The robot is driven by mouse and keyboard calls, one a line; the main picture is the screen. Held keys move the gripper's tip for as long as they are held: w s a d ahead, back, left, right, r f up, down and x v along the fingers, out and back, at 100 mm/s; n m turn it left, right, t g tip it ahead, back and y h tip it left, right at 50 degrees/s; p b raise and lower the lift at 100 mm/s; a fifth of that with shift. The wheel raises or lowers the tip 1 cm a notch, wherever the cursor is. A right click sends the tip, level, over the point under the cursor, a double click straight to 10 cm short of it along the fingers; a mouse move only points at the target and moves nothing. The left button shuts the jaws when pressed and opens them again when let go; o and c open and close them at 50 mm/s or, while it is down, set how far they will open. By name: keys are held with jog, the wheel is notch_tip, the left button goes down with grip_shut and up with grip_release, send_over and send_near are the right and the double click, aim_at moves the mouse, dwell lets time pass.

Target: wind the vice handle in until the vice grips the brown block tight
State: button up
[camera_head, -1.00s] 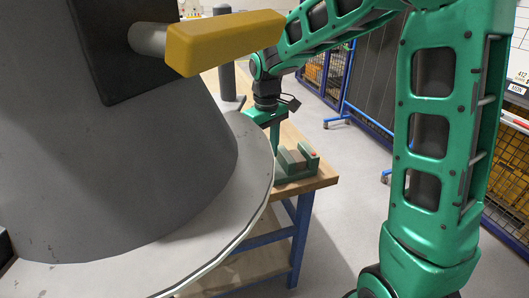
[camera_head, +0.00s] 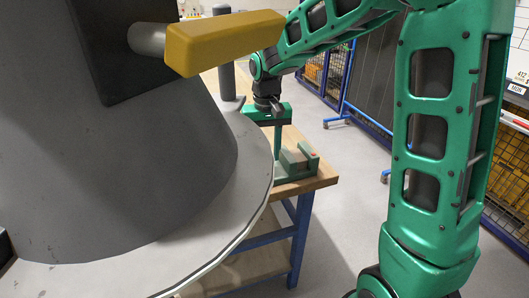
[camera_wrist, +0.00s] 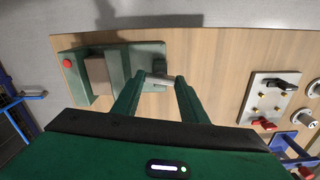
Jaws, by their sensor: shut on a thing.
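The green vice (camera_head: 297,178) sits near the corner of the wooden bench. It also shows in the wrist view (camera_wrist: 72,78), with a red spot on its outer end. The brown block (camera_wrist: 97,75) stands between its jaws; I cannot tell whether any gap is left beside it. The block is small in the head view (camera_head: 299,162). The grey vice handle (camera_wrist: 158,81) shows between my fingertips on the side of the vice facing right in the wrist view. My gripper (camera_wrist: 160,78) is shut on this handle. In the head view my gripper (camera_head: 279,146) points down beside the vice.
The wooden bench (camera_wrist: 215,65) carries a metal plate (camera_wrist: 268,98) with red and black clamps, right of the vice in the wrist view. Round metal fittings (camera_wrist: 303,117) lie beyond it. A large grey cone with a yellow-handled lever (camera_head: 222,42) fills the head view's left.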

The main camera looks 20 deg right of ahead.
jog(key=shift+w, duration=0.1)
jog(key=o, duration=1)
jog(key=shift+o, duration=0.2)
notch_tip(320, 180, up, 11)
jog(key=shift+f, duration=0.15)
dwell(0.3)
